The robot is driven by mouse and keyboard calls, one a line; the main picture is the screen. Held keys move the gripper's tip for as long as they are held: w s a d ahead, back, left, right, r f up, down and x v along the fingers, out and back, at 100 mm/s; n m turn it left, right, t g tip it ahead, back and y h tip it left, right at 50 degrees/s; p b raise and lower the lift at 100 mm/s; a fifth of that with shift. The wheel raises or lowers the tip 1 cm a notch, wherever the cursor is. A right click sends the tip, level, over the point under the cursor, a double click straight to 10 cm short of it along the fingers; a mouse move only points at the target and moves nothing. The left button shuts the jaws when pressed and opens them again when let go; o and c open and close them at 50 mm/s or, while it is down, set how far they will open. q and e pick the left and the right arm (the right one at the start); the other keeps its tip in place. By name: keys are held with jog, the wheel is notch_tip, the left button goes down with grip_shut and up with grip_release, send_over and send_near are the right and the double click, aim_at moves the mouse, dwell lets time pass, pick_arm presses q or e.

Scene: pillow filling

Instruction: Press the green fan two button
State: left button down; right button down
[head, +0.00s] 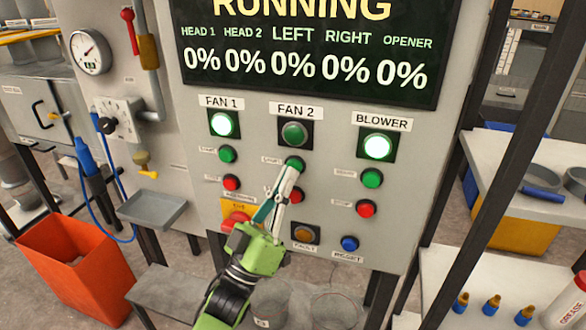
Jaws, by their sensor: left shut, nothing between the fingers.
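The green fan two button (294,164) is on the grey control panel (330,200), in the middle column below the unlit FAN 2 lamp (294,133). My left gripper (289,172) is shut and empty, with its fingertips at the lower edge of this button. I cannot tell whether they touch it. The fingers partly cover the red button (297,195) below. The FAN 1 lamp (222,124) and the BLOWER lamp (378,146) glow green. My right gripper is not in view.
Other green buttons (372,178) and red buttons (366,208) sit on both sides. A red emergency knob (237,218), an amber button (305,233) and a blue button (349,243) are lower down. The display (310,50) reads RUNNING. An orange bin (75,265) stands at left.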

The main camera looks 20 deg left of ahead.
pick_arm(q)
jog(key=shift+w, duration=0.5)
dwell(0.7)
jog(key=shift+s, duration=0.95)
jog(key=shift+s, duration=0.1)
jog(key=shift+s+a+p, duration=0.1)
jog(key=shift+s+p, duration=0.7)
jog(key=shift+s, duration=1.6)
